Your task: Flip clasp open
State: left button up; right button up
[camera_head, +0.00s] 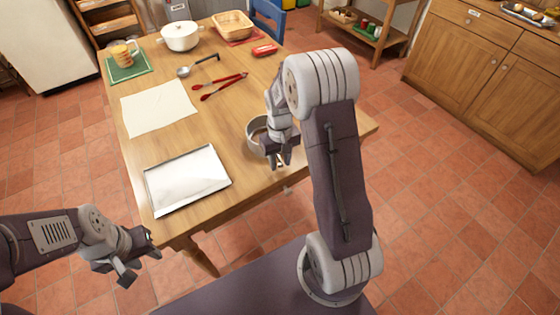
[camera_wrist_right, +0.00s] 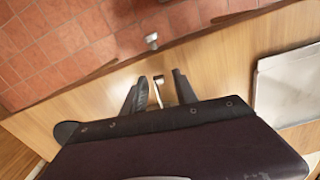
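A small metal piece that looks like a clasp (camera_wrist_right: 158,80) shows between my right fingers in the wrist view. In the head view it is mostly hidden by the gripper. My right gripper (camera_head: 281,158) is over the table's near right part, fingers pointing down; in the wrist view its two fingers (camera_wrist_right: 160,92) are apart. Whether either finger touches the metal piece I cannot tell. A round silver container (camera_head: 254,139) stands just left of the right gripper, partly hidden by it. My left gripper (camera_head: 141,266) is open and empty, off the table's near left corner.
On the wooden table (camera_head: 222,128) are a metal tray (camera_head: 187,181), a pale cloth (camera_head: 158,108), red tongs (camera_head: 219,86), a ladle (camera_head: 197,66), a white pot (camera_head: 181,37) and a basket (camera_head: 232,24). A grey knob (camera_wrist_right: 152,40) shows by the table edge.

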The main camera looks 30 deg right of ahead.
grip_shut()
jog(key=shift+a+r+m+p, duration=0.3)
jog(key=shift+m+p, duration=0.2)
jog(key=shift+p, duration=0.2)
jog(key=shift+w+a+m+p, duration=0.2)
jog(key=shift+m+p, duration=0.1)
jog(key=shift+m, duration=0.1)
jog(key=shift+a+f+m, duration=0.1)
jog(key=shift+f+m, duration=0.05)
jog(key=shift+m, duration=0.15)
jog(key=shift+w+f, duration=0.1)
grip_release()
